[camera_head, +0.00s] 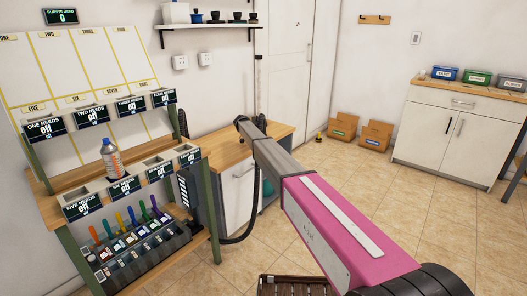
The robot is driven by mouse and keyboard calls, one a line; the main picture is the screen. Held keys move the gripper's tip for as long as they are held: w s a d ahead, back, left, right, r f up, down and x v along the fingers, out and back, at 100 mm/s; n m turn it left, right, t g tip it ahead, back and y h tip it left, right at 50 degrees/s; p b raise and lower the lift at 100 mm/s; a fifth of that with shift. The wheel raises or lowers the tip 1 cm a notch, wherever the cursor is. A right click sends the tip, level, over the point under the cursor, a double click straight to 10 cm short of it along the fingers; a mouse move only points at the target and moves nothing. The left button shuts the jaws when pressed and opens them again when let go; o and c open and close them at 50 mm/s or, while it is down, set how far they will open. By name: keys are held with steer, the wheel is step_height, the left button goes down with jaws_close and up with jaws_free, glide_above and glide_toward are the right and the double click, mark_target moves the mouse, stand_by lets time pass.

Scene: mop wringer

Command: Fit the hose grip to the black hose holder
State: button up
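A pink and grey arm, which I take to be mine, reaches from the lower right to the middle. Its far end has a small dark tip (241,121) over the wooden counter (279,130). No gripper fingers can be made out there. A black hose (254,205) hangs in a loop beside the white cabinet, partly hidden behind the arm. Dark upright parts (183,124) stand behind the bench's right end; I cannot tell whether one is the black hose holder. The hose grip cannot be picked out.
A wooden bench (141,180) at left carries "needs" signs, a bottle (112,158) and a rack of coloured-handled tools (132,240). Two cardboard boxes (343,127) stand by the far wall. A white cabinet (452,135) with bins is at right. The tiled floor between is open.

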steer(key=shift+f, duration=0.55)
stand_by(0.9)
steer(key=o, duration=1)
steer(key=shift+a, duration=0.1)
steer(key=s+v, duration=0.1)
steer(key=v, duration=0.9)
steer(key=s+d+f+n+y, duration=0.2)
steer(key=s+d+f+n, duration=0.2)
steer(key=s+d, duration=0.5)
steer(key=s+d+f+n+y, duration=0.1)
steer(key=s+d+f+n, duration=0.25)
steer(key=s+d, duration=0.5)
steer(key=s+d+f+n+y, duration=0.2)
steer(key=s+d+f+n, duration=0.3)
steer(key=s, duration=0.6)
steer(key=s+d+n+y, duration=0.1)
steer(key=s+d, duration=0.3)
steer(key=s, duration=0.6)
steer(key=s+d+n+y, duration=0.2)
steer(key=s+d, duration=0.3)
steer(key=s, duration=0.5)
steer(key=s+d+n+t+y, duration=0.1)
steer(key=s+d+n, duration=0.2)
steer(key=s, duration=0.7)
steer(key=shift+s+d+f+n, duration=0.3)
steer(key=shift+d+f+n, duration=0.1)
steer(key=shift+d, duration=0.5)
